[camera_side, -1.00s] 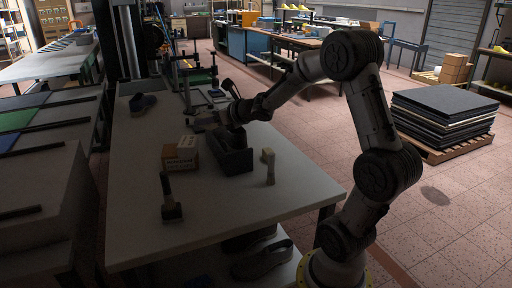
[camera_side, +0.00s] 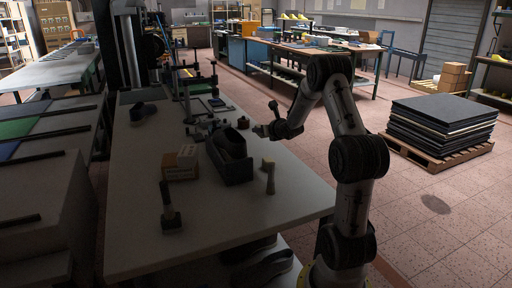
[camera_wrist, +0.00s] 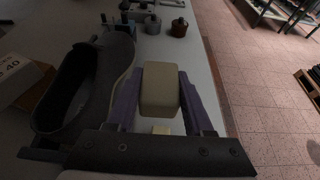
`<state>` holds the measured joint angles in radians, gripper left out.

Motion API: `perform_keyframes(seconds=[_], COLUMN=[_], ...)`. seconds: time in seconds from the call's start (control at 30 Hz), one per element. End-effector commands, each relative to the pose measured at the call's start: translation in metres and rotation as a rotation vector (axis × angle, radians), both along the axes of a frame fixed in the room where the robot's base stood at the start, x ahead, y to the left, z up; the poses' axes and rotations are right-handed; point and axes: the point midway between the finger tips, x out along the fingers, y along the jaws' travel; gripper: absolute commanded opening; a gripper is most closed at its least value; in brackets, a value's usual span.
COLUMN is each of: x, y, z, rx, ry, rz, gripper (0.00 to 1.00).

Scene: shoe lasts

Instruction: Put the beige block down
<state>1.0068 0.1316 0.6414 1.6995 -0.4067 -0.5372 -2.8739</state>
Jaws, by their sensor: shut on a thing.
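The beige block (camera_wrist: 160,90) sits between the two purple fingers of my gripper (camera_wrist: 161,98) in the wrist view. My gripper is shut on it. In the side view my gripper (camera_side: 263,130) is above the right part of the table, to the right of and behind the dark shoe-shaped piece (camera_side: 231,158). The block is small and dim there. Whether it touches the table is hard to tell.
The grey table (camera_side: 225,215) has free room at its front. A cardboard box (camera_side: 181,163) stands left of the dark shoe-shaped piece, and a pale upright peg (camera_side: 269,178) stands to its right. A dark-based tool (camera_side: 169,208) stands at the front left. Small dark pots (camera_wrist: 179,27) stand further back.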

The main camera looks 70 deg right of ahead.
Motion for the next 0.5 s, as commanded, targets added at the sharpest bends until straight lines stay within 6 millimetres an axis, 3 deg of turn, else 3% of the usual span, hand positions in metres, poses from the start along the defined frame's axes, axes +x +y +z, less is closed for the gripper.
perform_keyframes(seconds=[0.2,0.5], x=[0.026,0.047], y=[-0.034,-0.062], z=[-0.02,-0.063], rx=[0.001,0.0], ry=[0.0,-0.001], rz=[0.001,0.001], gripper=[0.0,0.0])
